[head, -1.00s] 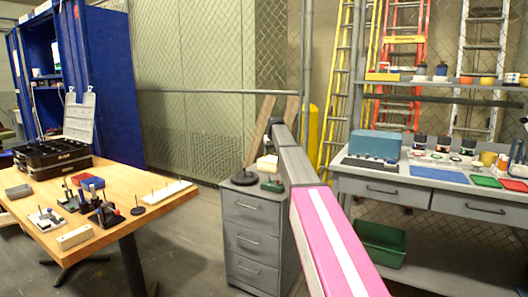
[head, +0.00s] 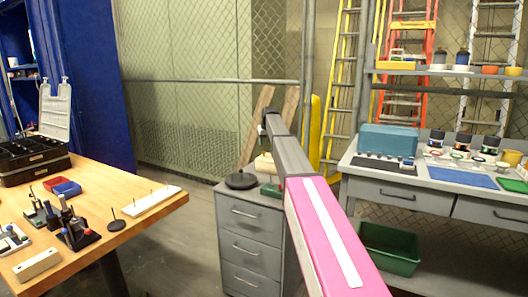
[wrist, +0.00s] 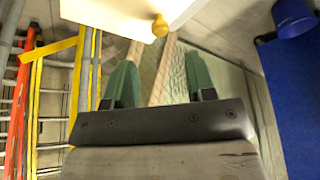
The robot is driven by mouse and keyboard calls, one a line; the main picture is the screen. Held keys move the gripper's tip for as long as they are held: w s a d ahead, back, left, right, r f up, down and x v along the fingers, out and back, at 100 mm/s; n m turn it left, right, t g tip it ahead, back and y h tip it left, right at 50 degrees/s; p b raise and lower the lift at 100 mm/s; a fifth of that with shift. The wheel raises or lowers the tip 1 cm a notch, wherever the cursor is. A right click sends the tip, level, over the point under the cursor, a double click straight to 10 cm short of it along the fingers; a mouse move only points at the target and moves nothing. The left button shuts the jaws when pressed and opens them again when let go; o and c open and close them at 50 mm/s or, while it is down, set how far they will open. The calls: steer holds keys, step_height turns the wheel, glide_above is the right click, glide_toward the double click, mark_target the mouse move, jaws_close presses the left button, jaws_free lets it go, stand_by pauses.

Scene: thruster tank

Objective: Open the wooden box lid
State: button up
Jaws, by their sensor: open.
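A pale cream box-like thing (wrist: 125,12) with a small yellow knob (wrist: 160,25) shows at the top of the wrist view. I cannot tell for sure that it is the wooden box. A pale block (head: 265,163) on the grey drawer cabinet, partly behind my arm, may be the same thing. My gripper (wrist: 160,62) is open, its two green fingers apart with nothing between them. The knob appears beyond the fingertips, roughly in line with the gap; I see no contact. In the head view my arm hides most of this spot.
The grey drawer cabinet (head: 250,235) stands between a wooden table (head: 150,218) with small tools at left and a grey workbench (head: 430,175) at right. A dark case (head: 32,170) with a raised white lid sits on the table. Open floor lies between table and cabinet.

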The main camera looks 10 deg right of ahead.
steer(key=x, duration=0.7)
steer(key=shift+c, duration=0.3)
